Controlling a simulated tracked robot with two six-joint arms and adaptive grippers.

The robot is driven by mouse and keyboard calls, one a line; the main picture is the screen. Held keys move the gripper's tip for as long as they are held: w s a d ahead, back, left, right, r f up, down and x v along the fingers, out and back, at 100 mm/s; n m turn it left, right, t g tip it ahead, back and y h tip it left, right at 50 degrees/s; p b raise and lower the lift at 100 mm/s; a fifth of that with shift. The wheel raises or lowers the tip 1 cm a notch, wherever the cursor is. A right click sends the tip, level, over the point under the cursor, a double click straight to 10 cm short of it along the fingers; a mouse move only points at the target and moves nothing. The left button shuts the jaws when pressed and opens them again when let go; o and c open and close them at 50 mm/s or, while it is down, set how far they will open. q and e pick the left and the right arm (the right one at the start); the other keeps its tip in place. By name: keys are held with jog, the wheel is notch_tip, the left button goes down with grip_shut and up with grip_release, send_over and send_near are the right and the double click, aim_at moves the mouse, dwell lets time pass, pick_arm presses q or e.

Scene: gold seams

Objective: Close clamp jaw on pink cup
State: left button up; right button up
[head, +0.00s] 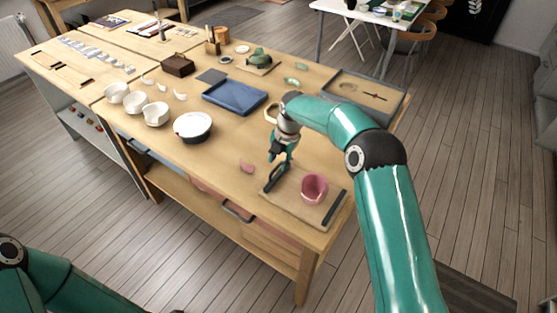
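The pink cup (314,188) stands on a wooden clamp board (294,199) near the table's front right corner. A dark clamp jaw (334,209) lies along the board's right edge, close to the cup. The other dark clamp jaw (271,181) is at the board's left side, with a visible gap between it and the cup. My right gripper (279,164) points down at this left jaw, left of the cup. Its fingers blend with the dark jaw, so I cannot tell whether they touch or grip it. My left gripper is out of view; only part of my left arm shows at lower left.
A pink shard (247,167) lies left of the board. A white-topped dark bowl (193,127), several white cups (156,114) and a blue tray (235,96) stand farther back. A shallow framed tray (365,95) is at the right, behind my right arm. The table's front left area is clear.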

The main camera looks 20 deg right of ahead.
jog(key=shift+a+f, duration=0.1)
jog(key=shift+f, duration=0.6)
grip_shut()
